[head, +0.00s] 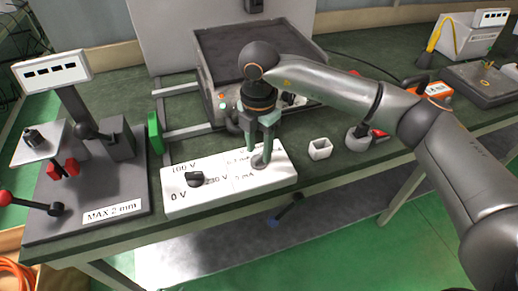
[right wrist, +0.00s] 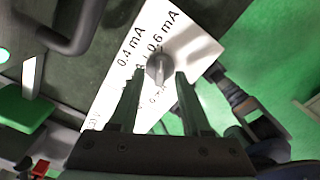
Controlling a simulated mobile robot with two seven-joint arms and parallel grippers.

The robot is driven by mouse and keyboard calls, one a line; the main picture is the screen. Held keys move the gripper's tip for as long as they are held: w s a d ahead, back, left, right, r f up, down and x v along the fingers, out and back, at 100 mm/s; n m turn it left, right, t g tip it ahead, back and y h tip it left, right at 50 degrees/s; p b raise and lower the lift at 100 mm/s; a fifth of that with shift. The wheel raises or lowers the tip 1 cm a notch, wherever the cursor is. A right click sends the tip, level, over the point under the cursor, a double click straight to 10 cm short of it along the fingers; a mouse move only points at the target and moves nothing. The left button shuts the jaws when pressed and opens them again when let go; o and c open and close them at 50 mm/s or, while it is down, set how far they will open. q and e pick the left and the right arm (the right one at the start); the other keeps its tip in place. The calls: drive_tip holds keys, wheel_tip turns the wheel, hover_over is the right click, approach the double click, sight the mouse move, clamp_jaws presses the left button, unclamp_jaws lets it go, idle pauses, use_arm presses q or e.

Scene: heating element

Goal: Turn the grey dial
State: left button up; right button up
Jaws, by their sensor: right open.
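A white control box (head: 222,187) lies at the front edge of the green workbench, with printed scales in V and mA. The grey dial (head: 259,161) is on its right part, partly hidden by my fingers. The dial also shows in the right wrist view (right wrist: 158,68), with its ridge pointing roughly towards my palm. A black dial (head: 195,179) is on the box's left part. My right gripper (head: 260,153) is over the grey dial, pointing down. Its fingers are open, with one fingertip on either side of the dial; I cannot tell whether they touch it. My left gripper is not in view.
A dark device (head: 250,50) stands behind my right gripper. A stand labelled MAX 2 mm (head: 110,213) is left of the box, with a green block (head: 155,132) between. A small white square cup (head: 320,149) is close to the right. Green floor lies in front.

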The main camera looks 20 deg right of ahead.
sight(259, 157)
wheel_tip(259, 157, up, 11)
drive_tip(key=shift+r, duration=0.2)
drive_tip(key=shift+s, duration=0.1)
idle(0.5)
